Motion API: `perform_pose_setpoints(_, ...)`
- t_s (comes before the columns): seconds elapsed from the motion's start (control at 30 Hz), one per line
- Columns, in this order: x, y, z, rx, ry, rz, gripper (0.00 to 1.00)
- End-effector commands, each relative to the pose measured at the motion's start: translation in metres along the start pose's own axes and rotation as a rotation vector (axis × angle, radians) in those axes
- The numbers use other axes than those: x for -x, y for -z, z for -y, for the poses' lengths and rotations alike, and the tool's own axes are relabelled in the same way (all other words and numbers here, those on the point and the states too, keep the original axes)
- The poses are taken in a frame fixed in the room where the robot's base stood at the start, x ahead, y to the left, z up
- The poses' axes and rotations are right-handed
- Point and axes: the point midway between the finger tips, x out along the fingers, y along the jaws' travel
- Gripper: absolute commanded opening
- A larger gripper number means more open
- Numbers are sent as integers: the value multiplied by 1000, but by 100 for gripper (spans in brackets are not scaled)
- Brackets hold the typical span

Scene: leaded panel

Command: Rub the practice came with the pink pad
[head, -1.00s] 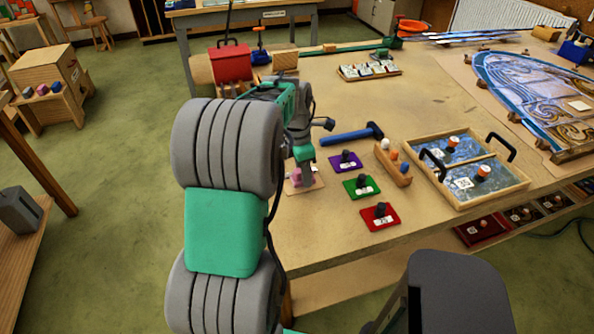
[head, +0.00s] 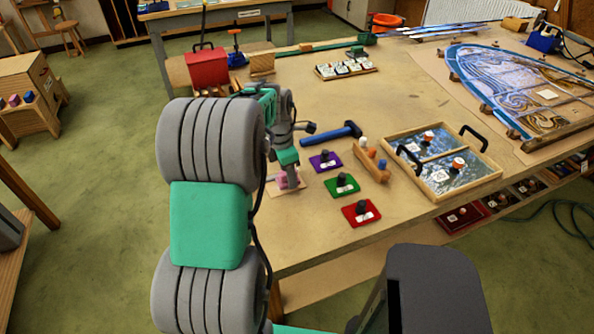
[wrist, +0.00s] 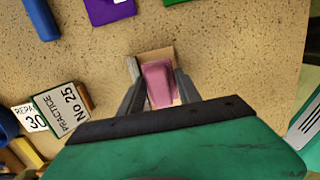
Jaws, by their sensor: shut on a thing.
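The pink pad (wrist: 158,82) is between the two fingers of my gripper (wrist: 160,92) in the wrist view, and the gripper is shut on it. In the head view the pink pad (head: 283,182) shows partly behind my fingers at the table's near left edge. It is over a small tan square (head: 288,190); whether it touches the square I cannot tell. A block labelled "PRACTICE No 25" (wrist: 62,108) lies left of my gripper in the wrist view, apart from it. I cannot make out the practice came for certain.
Purple (head: 325,161), green (head: 341,186) and red (head: 361,213) pads with dark knobs lie right of my gripper. A blue hammer (head: 331,134) lies behind them. A wooden tray (head: 437,198) with black handles and the leaded panel (head: 500,75) are further right.

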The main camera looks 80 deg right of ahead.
Motion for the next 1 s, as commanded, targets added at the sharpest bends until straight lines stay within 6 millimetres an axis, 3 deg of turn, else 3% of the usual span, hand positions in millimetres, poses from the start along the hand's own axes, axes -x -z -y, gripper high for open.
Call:
perform_pose_setpoints(0.03,-3,9,2,10,9,-8,8)
perform_pose_setpoints(0.27,-2,19,2,11,11,-10,8)
perform_pose_setpoints(0.6,4,51,3,10,11,-9,8)
perform_pose_setpoints(0.87,4,53,3,6,10,-8,8)
perform_pose_setpoints(1.0,13,51,2,4,8,-7,8)
